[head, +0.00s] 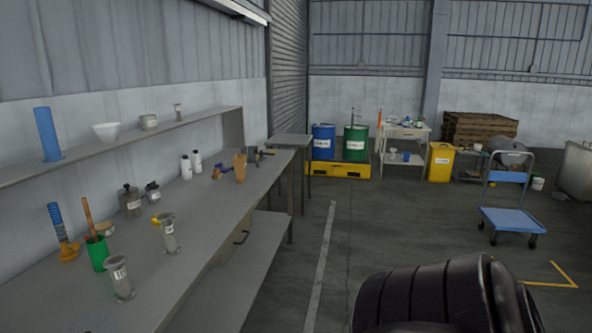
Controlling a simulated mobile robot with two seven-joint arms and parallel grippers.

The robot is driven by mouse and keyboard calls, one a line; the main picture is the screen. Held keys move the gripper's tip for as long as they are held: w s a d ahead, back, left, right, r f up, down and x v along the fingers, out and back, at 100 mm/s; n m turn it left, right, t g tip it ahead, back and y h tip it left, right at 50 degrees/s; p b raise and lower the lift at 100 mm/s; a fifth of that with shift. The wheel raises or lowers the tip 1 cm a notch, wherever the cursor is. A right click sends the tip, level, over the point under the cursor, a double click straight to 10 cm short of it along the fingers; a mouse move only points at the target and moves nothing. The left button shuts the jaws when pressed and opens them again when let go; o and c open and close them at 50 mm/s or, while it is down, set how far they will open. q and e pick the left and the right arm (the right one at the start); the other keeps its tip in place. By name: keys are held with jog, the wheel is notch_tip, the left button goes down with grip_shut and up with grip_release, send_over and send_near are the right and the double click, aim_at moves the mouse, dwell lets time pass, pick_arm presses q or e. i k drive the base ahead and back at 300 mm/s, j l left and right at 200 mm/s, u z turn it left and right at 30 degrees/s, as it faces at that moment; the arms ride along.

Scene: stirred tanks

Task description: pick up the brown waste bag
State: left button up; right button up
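A small brown bag (240,168) stands upright on the grey workbench (215,215), toward its far end and near the front edge. It is the only brown bag-like thing I can make out, and it is too small to read any marking. Neither of my grippers is in view. A black, ribbed part at the bottom right seems to belong to my own arm; no fingers show on it.
Metal cylinders (119,278), a green cup (97,253) and bottles (186,167) stand on the bench. A blue trolley (514,221) stands right. Drums (356,144) and a yellow bin (440,162) are at the back. The middle floor is clear.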

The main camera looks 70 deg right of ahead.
aim_at(239, 161)
jog(key=z, duration=1.9)
jog(key=i+l+u, duration=0.1)
jog(key=u, duration=0.75)
jog(key=i+l+u, duration=0.15)
jog(key=l+u, duration=0.5)
jog(key=i+l+u, duration=0.2)
jog(key=l, duration=0.3)
jog(key=l+u, duration=0.15)
jog(key=l, duration=0.3)
jog(key=l+u, duration=0.1)
jog(key=l, duration=0.8)
jog(key=k+l, duration=0.1)
jog(key=l, duration=0.75)
jog(key=i+u, duration=0.05)
